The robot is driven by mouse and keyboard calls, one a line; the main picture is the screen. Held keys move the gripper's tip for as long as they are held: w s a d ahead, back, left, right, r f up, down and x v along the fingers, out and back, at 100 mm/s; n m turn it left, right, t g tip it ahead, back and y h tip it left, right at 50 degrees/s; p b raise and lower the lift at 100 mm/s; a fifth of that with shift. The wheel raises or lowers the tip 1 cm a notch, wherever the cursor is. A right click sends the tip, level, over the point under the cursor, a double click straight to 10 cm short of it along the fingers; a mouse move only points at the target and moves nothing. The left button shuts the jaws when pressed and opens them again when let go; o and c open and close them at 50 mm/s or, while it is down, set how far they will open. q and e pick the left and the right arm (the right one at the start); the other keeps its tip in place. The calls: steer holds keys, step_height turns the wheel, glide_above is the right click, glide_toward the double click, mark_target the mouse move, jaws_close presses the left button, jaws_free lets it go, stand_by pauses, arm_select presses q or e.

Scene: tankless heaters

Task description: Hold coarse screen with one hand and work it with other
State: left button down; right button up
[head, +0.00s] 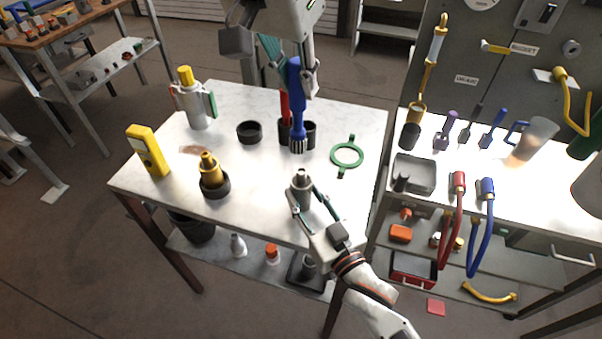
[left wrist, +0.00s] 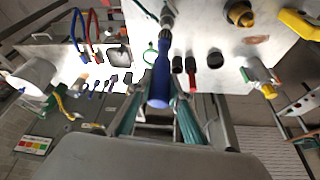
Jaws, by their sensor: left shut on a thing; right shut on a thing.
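A small grey cylindrical piece with a narrower top, seemingly the coarse screen (head: 301,181), stands upright at the table's front middle. My right gripper (head: 306,193) is shut on it from the front right. My left gripper (head: 290,82) is shut on the blue handle of a brush (head: 297,105), which also shows in the left wrist view (left wrist: 159,82). The brush hangs upright with its bristles down, behind the grey piece and apart from it in the head view. Mesh on the grey piece is too small to make out.
On the table (head: 250,210) stand black cups (head: 309,132), a red-handled tool (head: 284,104), a black ring (head: 249,132), a green ring (head: 347,155), a brass fitting (head: 209,170), a yellow meter (head: 148,151) and a yellow-topped cylinder (head: 194,105). A tool bench adjoins at right.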

steer(key=o, duration=1.2)
steer(key=shift+o, duration=0.2)
steer(key=v, duration=1.2)
